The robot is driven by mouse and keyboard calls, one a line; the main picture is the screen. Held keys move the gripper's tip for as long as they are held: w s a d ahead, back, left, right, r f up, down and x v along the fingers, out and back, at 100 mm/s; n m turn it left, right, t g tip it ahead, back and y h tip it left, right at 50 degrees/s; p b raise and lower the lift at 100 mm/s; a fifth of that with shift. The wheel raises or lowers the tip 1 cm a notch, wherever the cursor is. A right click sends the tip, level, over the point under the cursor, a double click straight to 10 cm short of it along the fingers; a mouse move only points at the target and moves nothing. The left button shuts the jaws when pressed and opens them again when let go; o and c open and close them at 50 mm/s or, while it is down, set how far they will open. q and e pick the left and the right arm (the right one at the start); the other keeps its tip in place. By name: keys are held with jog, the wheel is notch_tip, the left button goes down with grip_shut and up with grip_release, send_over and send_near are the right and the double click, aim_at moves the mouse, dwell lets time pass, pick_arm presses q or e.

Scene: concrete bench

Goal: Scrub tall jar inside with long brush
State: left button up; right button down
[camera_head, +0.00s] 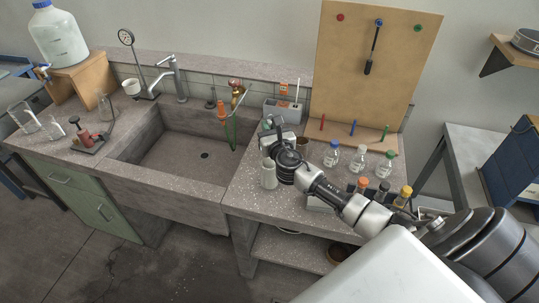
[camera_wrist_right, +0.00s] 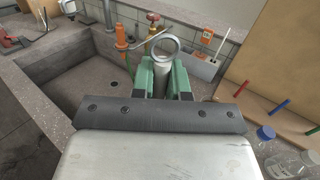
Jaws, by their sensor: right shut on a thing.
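The tall jar (camera_head: 268,174), a pale grey cylinder, stands upright at the front left of the right-hand counter, beside the sink. My right gripper (camera_head: 268,127) is at its upper part. In the right wrist view the green fingers of my right gripper (camera_wrist_right: 162,82) are shut on the jar (camera_wrist_right: 161,72), with its round rim showing above them. Its lower part is hidden there. A long dark tool (camera_head: 375,48), which looks like the long brush, hangs from a blue peg on the wooden board (camera_head: 345,85). My left gripper is not in view.
The sink (camera_head: 185,155) lies left of the jar. Several capped bottles (camera_head: 359,158) stand to the right, near my right forearm. Glassware (camera_head: 50,127) is at far left.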

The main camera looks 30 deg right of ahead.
jog(key=shift+r+p, duration=2.8)
jog(key=shift+r, duration=0.4)
jog(key=shift+a+f, duration=0.1)
jog(key=shift+f, duration=0.1)
